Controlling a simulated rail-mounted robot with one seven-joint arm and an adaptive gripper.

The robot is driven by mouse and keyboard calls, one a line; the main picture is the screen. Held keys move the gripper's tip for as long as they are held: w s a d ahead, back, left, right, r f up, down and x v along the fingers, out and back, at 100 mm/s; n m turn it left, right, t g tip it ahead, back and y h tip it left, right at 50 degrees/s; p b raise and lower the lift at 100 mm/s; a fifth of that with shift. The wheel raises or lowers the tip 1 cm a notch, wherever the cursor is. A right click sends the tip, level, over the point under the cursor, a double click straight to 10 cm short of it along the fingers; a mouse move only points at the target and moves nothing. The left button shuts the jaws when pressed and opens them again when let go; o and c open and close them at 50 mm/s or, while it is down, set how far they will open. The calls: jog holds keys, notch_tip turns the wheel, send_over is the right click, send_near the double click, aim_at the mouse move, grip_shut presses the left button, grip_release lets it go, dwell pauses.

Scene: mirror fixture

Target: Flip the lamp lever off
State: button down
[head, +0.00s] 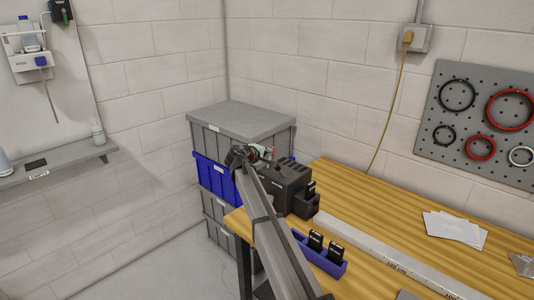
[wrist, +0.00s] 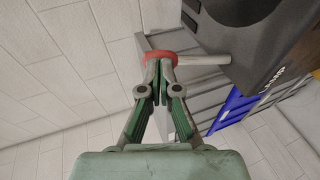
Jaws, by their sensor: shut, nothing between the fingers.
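The lamp box (wrist: 265,50) is dark grey with a "LAMP" label and fills the upper right of the wrist view. A pale metal lever (wrist: 205,60) sticks out of it to the left and ends in a red tip (wrist: 160,55). My gripper (wrist: 159,68) is shut and empty, its fingertips at the red tip and partly covering it. I cannot tell whether they touch. In the head view my gripper (head: 240,154) is at the left of the dark box (head: 285,178), at the far left corner of the bench; the lever is not clear there.
Stacked grey and blue crates (head: 240,120) stand behind and left of the box, close to my gripper. A blue tray (head: 322,255) with black items lies on the wooden bench (head: 370,200), near a long metal bar (head: 390,258). A pegboard (head: 470,110) hangs on the right wall.

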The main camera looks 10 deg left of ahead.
jog(key=shift+w+d+f+b, duration=0.25)
jog(key=shift+w+d+b, duration=0.1)
jog(key=shift+w+b, duration=0.3)
jog(key=shift+d+r, duration=0.1)
jog(key=shift+r, duration=0.15)
jog(key=shift+s+f, duration=0.1)
jog(key=shift+s+a+f+b, duration=0.15)
jog(key=shift+s+a+b, duration=0.15)
jog(key=shift+s+b, duration=0.05)
